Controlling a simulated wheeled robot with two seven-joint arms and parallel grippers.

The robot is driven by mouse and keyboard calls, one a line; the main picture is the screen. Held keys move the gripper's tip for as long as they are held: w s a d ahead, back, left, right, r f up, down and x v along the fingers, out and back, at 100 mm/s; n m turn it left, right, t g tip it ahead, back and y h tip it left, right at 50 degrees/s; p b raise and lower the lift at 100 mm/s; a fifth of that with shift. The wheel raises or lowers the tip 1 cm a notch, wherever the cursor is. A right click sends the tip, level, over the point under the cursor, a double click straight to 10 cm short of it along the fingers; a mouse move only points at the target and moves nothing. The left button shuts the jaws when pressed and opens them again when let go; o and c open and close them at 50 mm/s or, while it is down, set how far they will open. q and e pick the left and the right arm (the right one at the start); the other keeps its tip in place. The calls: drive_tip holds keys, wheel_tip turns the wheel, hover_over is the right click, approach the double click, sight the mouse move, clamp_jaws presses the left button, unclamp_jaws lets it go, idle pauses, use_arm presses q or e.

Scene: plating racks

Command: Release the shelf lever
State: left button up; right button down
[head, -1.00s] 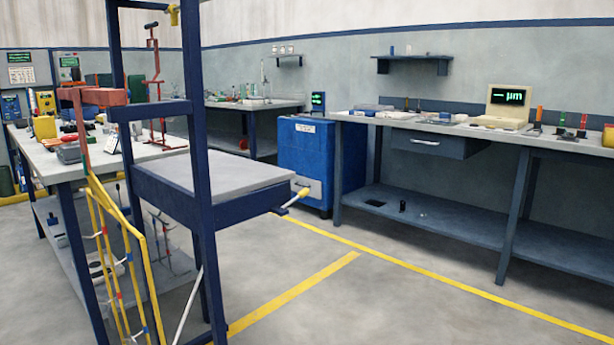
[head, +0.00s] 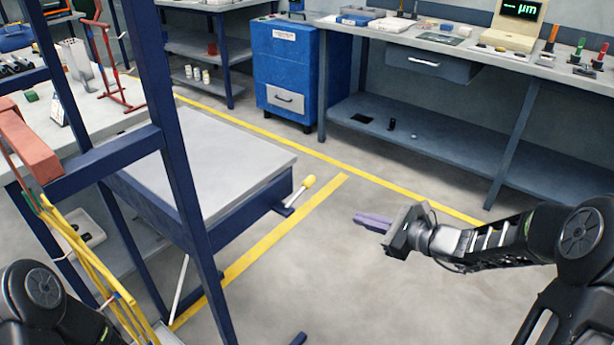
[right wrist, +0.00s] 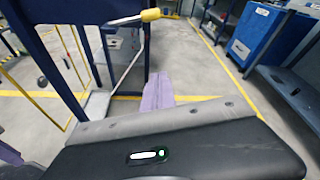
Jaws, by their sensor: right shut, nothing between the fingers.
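The shelf lever (head: 298,194) is a pale rod with a yellow knob at the front right corner of the grey shelf (head: 215,158) in a dark blue frame. It slants up and outward. In the right wrist view the lever's yellow knob (right wrist: 150,15) shows near the top. My right gripper (head: 362,220) has purple fingers, shut and empty. In the head view it is right of and below the lever, apart from it, pointing left. Its fingers (right wrist: 157,90) also show in the right wrist view.
Blue frame posts (head: 165,130) stand left of the lever. Yellow rails (head: 95,265) are at the lower left. A blue cabinet (head: 285,75) and a long workbench (head: 445,50) stand behind. The floor (head: 340,285) around my right gripper is clear.

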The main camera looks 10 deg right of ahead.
sight(300, 193)
drive_tip(key=shift+s+a+r+t+y, duration=0.1)
drive_tip(key=shift+a+r+t+y, duration=0.1)
drive_tip(key=shift+r, duration=0.3)
drive_tip(key=shift+s+a+r+t+y, duration=0.1)
drive_tip(key=shift+r+y, duration=0.1)
drive_tip(key=shift+r, duration=0.3)
drive_tip(key=shift+w+a, duration=0.1)
drive_tip(key=shift+w, duration=0.05)
drive_tip(key=w+a+r, duration=0.1)
drive_tip(key=w+a, duration=0.6)
drive_tip(key=w, duration=0.1)
drive_tip(key=shift+w+a+r, duration=0.15)
drive_tip(key=shift+w+a, duration=0.05)
drive_tip(key=shift+a, duration=0.05)
drive_tip(key=shift+d, duration=0.1)
